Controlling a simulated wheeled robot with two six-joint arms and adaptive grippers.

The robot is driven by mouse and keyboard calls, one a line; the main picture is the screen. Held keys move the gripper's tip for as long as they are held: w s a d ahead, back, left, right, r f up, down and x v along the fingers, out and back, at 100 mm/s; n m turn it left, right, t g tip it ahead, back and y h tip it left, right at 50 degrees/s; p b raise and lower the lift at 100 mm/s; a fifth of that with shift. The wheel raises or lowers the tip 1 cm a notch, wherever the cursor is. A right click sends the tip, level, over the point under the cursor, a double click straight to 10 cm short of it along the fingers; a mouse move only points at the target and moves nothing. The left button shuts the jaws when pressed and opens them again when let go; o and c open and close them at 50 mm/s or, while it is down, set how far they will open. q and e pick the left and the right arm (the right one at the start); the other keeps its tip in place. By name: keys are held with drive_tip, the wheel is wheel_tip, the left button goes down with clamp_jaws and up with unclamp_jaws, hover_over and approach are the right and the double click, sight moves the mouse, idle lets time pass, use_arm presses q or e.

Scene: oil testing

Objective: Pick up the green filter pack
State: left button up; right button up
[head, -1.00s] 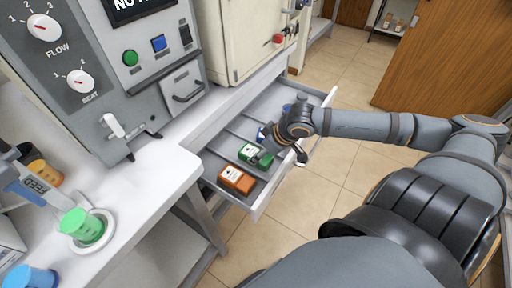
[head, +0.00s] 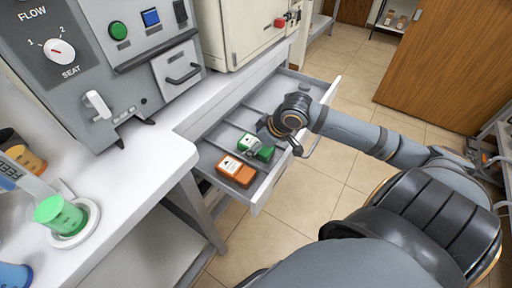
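The green filter pack (head: 249,144) lies in the open drawer, with a white label on its top; part of it is hidden. Only my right gripper (head: 280,139) shows in the head view. It points down over the drawer, just to the right of the green pack. Its fingers look spread apart, and I see nothing held between them. Whether a finger touches the pack cannot be told. My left gripper is out of view.
An orange pack (head: 236,170) lies in front of the green one. The drawer (head: 262,190) has raised side walls and dividers. A grey machine (head: 110,75) and a green cup (head: 61,214) stand on the white counter (head: 140,185) to the left.

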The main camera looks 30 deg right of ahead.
sight(251, 141)
drive_tip(key=shift+f, duration=0.15)
drive_tip(key=c, duration=1)
drive_tip(key=shift+r, duration=0.2)
wheel_tip(251, 141, up, 5)
drive_tip(key=p, duration=0.3)
drive_tip(key=shift+s+d+f, duration=0.15)
drive_tip(key=shift+f, duration=0.05)
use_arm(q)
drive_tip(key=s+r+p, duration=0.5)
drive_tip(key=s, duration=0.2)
use_arm(e)
drive_tip(key=shift+s+r, duration=0.95)
drive_tip(key=shift+r, duration=0.1)
use_arm(q)
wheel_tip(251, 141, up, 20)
drive_tip(key=p, duration=2)
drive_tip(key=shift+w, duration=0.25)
use_arm(e)
drive_tip(key=s+r, duration=0.2)
drive_tip(key=s, duration=0.2)
drive_tip(key=s+r, duration=0.2)
drive_tip(key=s, duration=0.2)
drive_tip(key=s+a+r, duration=0.1)
drive_tip(key=s+r, duration=0.1)
drive_tip(key=s, duration=0.1)
drive_tip(key=shift+s+r, duration=0.25)
drive_tip(key=shift+s, duration=0.15)
